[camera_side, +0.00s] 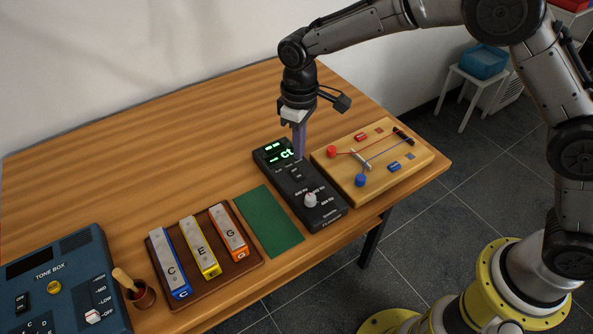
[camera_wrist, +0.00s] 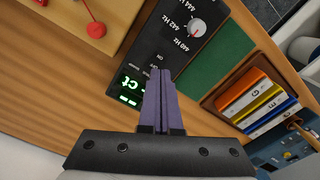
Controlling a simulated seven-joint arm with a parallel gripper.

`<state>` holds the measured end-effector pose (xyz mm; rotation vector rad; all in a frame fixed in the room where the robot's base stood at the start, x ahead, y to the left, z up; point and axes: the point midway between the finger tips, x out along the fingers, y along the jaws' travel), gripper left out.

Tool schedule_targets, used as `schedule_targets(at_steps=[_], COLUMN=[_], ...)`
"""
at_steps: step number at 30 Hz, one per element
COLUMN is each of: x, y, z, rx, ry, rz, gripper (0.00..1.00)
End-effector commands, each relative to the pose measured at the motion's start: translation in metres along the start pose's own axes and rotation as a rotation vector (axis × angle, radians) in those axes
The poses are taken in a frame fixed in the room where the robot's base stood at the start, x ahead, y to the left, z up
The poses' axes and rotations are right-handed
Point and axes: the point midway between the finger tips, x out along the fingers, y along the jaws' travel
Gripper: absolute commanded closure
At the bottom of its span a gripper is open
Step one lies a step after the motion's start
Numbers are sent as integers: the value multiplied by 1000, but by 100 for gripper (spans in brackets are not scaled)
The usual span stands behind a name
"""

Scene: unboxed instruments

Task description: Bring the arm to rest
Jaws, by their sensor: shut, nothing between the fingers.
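My gripper (camera_side: 299,155) is shut and empty, pointing down over the black tuner box (camera_side: 321,205) near its lit green display. In the wrist view, the closed purple fingers (camera_wrist: 161,75) lie over the tuner (camera_wrist: 165,40), beside its green display. I cannot tell whether the fingertips touch the tuner. The display shows green characters, and a white knob (camera_side: 310,199) sits on the lower half of its face.
A wooden board with red and blue knobs (camera_side: 345,183) lies right of the tuner. A green mat (camera_side: 268,222), chime bars on a brown tray (camera_side: 258,259), a cup with a mallet (camera_side: 143,296) and a blue tone box (camera_side: 78,262) lie left. The table's back (camera_side: 130,150) is clear.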

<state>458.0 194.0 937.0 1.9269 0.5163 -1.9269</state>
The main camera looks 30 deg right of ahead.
Motion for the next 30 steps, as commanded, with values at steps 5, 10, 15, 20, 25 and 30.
schedule_targets(at_steps=[5, 10, 15, 20, 25, 30], x=[-4, -4, -25, -96, -163, -206], y=[0, 0, 14, 41, 63, 70], z=[0, 0, -2, 17, 72, 138], rx=[0, 0, 27, 88, 167, 246], ry=[0, 0, 44, 162, 269, 361], rz=[0, 0, 6, 27, 55, 85], gripper=[100, 100, 100, 100, 100, 100])
